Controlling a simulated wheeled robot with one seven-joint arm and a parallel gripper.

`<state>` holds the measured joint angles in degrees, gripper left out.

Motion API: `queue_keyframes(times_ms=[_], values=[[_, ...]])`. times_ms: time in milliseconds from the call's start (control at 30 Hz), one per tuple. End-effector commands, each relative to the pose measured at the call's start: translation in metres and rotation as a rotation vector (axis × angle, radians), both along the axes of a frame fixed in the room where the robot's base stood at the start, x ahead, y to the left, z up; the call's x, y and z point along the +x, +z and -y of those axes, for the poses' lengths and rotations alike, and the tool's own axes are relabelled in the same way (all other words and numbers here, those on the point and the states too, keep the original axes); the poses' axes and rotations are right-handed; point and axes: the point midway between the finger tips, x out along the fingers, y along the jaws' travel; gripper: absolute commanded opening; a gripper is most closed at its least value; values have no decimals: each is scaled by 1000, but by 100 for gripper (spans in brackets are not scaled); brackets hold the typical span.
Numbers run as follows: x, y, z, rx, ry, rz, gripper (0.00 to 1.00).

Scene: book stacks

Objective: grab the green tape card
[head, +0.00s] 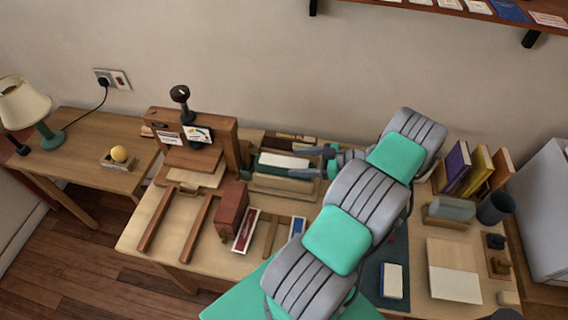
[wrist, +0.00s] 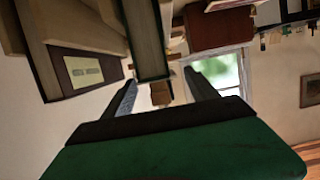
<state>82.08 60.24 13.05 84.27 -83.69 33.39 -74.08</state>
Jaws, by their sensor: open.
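I cannot pick out a green tape card for certain. In the head view, a white card (head: 197,134) with small coloured marks, some greenish, is on the front of the wooden press (head: 225,130). My gripper (head: 298,163) is to the right of the press, its fingers apart and pointing left, beside a wooden holder (head: 285,186) with a white-topped green book (head: 283,160). In the wrist view my gripper (wrist: 160,82) is open, with a dark green book-like block (wrist: 146,45) beyond the fingers. I cannot tell whether they touch it. No object shows held.
My arm hides part of the workbench (head: 150,215). A brown box (head: 231,205) and trays stand in front of the holder. Upright books (head: 457,165), a dark cup (head: 495,208) and a pale board (head: 453,270) are on the right. A lamp (head: 25,105) is far left.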

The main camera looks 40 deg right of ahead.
Motion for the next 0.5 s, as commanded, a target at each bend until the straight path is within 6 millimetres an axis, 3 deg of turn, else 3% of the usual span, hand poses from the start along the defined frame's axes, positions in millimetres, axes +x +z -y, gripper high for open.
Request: queue_keyframes(times_ms=[233,500], values=[[16,-14,-13,-3,3,0,67],[39,-15,-31,-1,0,-1,67]])
